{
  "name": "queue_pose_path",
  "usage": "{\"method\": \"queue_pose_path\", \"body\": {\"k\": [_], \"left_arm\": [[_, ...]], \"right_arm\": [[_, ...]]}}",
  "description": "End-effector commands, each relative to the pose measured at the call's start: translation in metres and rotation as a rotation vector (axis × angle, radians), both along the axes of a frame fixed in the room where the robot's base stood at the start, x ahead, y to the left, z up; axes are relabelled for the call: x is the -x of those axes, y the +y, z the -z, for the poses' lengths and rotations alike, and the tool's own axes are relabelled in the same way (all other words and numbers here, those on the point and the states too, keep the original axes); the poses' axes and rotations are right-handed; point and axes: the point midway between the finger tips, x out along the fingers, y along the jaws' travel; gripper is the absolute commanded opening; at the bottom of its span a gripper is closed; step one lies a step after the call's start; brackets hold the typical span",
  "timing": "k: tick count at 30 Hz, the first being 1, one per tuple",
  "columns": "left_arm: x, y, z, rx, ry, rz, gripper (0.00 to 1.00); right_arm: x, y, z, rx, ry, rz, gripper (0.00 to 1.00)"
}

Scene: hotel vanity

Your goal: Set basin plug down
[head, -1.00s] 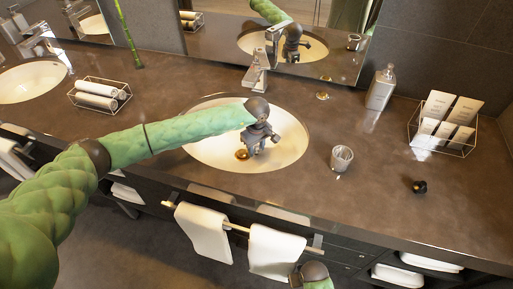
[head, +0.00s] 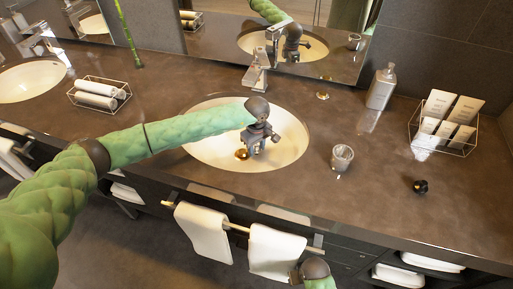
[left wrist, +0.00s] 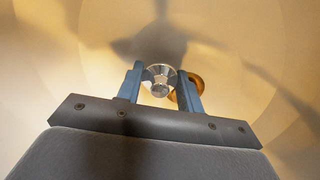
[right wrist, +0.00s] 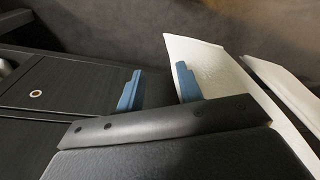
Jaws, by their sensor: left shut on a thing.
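The basin plug (left wrist: 160,80) is a round silvery piece between the blue fingers of my left gripper (left wrist: 160,90), which is shut on it. In the head view my left gripper (head: 253,148) points down inside the right-hand white basin (head: 290,150), and the plug cannot be made out. A gold drain ring (left wrist: 190,90) shows just right of and partly behind the plug in the left wrist view; it also shows in the head view (head: 241,154). Whether the plug touches the basin is unclear. My right gripper (right wrist: 157,88) is open and empty, in front of the vanity by the towels.
A faucet (head: 258,70) stands behind the basin. A glass tumbler (head: 342,158), a small black object (head: 420,186), a soap bottle (head: 381,88) and a wire card rack (head: 443,142) are to the right. White towels (head: 203,232) hang on the front rail.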

Motion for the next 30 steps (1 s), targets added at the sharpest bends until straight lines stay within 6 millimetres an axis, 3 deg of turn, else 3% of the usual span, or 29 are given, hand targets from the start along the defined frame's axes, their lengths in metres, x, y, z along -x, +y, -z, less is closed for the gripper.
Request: {"method": "queue_pose_path", "body": {"k": [28, 29, 30], "left_arm": [[0.004, 0.001, 0.013, -0.006, 0.009, 0.001, 0.14], [0.004, 0.002, 0.013, -0.007, 0.01, 0.001, 0.39], [0.005, 0.002, 0.013, -0.007, 0.01, 0.001, 0.47]], "right_arm": [[-0.002, 0.002, -0.021, -0.004, -0.001, 0.0, 0.36], [-0.002, 0.002, -0.021, -0.004, 0.0, 0.0, 0.36], [-0.001, 0.002, -0.02, -0.004, 0.001, -0.001, 0.36]]}}
